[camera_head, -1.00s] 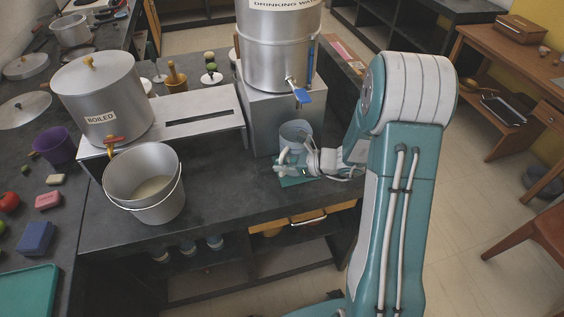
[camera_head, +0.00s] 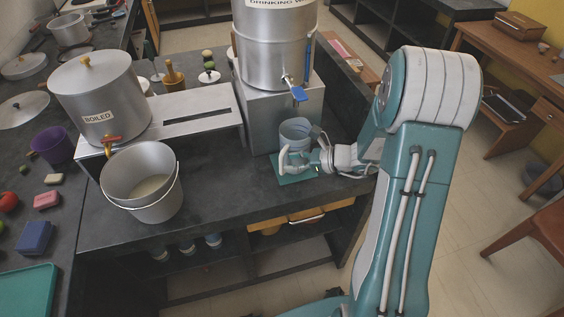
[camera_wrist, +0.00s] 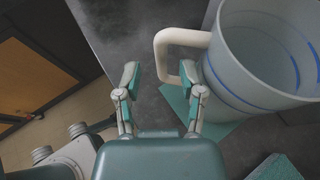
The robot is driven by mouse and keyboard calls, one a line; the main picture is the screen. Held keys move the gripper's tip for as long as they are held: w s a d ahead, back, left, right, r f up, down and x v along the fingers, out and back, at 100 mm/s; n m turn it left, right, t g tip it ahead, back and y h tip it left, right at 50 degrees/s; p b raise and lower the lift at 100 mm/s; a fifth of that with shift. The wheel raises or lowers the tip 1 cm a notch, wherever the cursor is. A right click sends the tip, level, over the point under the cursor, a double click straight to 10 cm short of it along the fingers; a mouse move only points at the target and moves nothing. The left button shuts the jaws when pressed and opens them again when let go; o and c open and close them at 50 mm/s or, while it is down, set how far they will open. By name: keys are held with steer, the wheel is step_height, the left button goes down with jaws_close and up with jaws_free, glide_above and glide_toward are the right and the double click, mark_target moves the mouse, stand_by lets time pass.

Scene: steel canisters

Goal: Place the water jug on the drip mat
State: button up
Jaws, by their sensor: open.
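The water jug (camera_head: 295,130), pale grey-blue with blue bands inside, stands upright below the drinking-water tap. It appears to rest on the teal drip mat (camera_head: 290,181), though its base is partly hidden by my gripper (camera_head: 308,152). In the wrist view, the jug (camera_wrist: 262,55) fills the upper right, with its white handle (camera_wrist: 163,50) pointing left. The mat (camera_wrist: 178,98) shows below and beside it. My gripper (camera_wrist: 160,75) is open and empty. Its right fingertip is close to the handle's lower bend; I cannot tell whether they touch.
The drinking-water canister (camera_head: 272,50) on its steel stand (camera_head: 262,117) is right behind the jug. A steel bucket (camera_head: 142,183) and the boiled-water pot (camera_head: 98,95) are to the left. The counter between bucket and mat is clear. The counter's front edge is near my gripper.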

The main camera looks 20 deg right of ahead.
steer(key=v, duration=0.8)
steer(key=s+a+r+n+g+h, duration=0.45)
steer(key=s+a+r+n, duration=0.5)
steer(key=n, duration=0.35)
steer(key=s+r+n+t+h, duration=0.3)
steer(key=s+r+n+h, duration=0.3)
steer(key=s+n, duration=0.3)
steer(key=n, duration=0.2)
steer(key=shift+a+r+n+h, duration=0.2)
steer(key=shift+a+n+h, duration=0.05)
steer(key=shift+n+h, duration=0.1)
